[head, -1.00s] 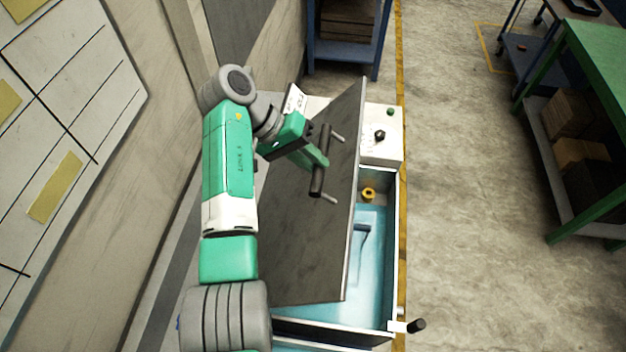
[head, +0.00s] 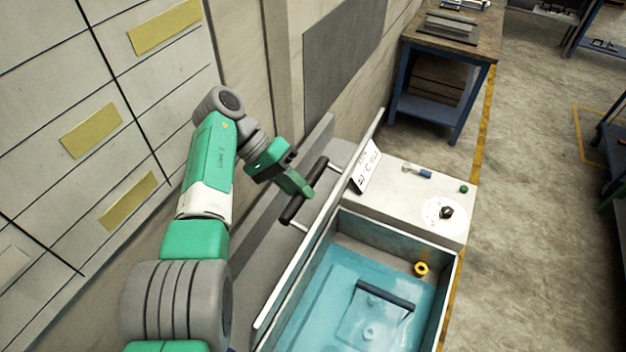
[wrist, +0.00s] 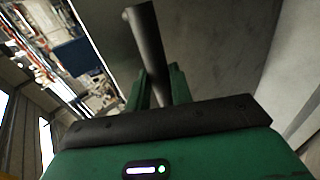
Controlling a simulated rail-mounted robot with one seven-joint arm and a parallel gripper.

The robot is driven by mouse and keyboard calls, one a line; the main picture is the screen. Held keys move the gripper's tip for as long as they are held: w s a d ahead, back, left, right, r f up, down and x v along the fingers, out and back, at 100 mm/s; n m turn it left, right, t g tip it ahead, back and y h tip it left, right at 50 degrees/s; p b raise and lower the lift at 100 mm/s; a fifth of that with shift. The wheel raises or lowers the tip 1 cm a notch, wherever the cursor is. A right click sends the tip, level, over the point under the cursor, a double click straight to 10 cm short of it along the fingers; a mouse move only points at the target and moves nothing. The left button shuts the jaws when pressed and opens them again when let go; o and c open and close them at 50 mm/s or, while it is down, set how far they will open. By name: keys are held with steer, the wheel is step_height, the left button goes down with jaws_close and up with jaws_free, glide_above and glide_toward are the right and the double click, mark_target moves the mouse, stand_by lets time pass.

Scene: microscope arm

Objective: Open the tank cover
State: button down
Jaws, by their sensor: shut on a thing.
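The tank cover (head: 316,240) is a grey panel swung up on the left side of the tank, seen almost edge-on in the head view. Its dark bar handle (head: 304,192) stands out from the cover's face. My gripper (head: 303,190) is shut on this handle; the wrist view shows the bar (wrist: 147,50) between the green fingers (wrist: 158,88). The cover's grey face (wrist: 205,45) fills much of the wrist view. The tank (head: 447,290) is open on top, with blue water and a dark-handled object (head: 385,296) inside.
A white control top (head: 415,205) with a knob, a green button and a small sign adjoins the tank's far end. A yellow fitting (head: 421,269) sits inside the tank wall. A wall stands close on the left.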

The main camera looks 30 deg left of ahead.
steer(key=shift+s+a+f, duration=0.2)
steer(key=shift+a+f, duration=0.05)
steer(key=shift+f, duration=0.5)
steer(key=c, duration=1.7)
jaws_free()
steer(key=o, duration=0.4)
steer(key=shift+s, duration=0.25)
steer(key=shift+o, duration=0.2)
steer(key=shift+d, duration=0.1)
steer(key=shift+w+r, duration=0.1)
steer(key=shift+r, duration=0.05)
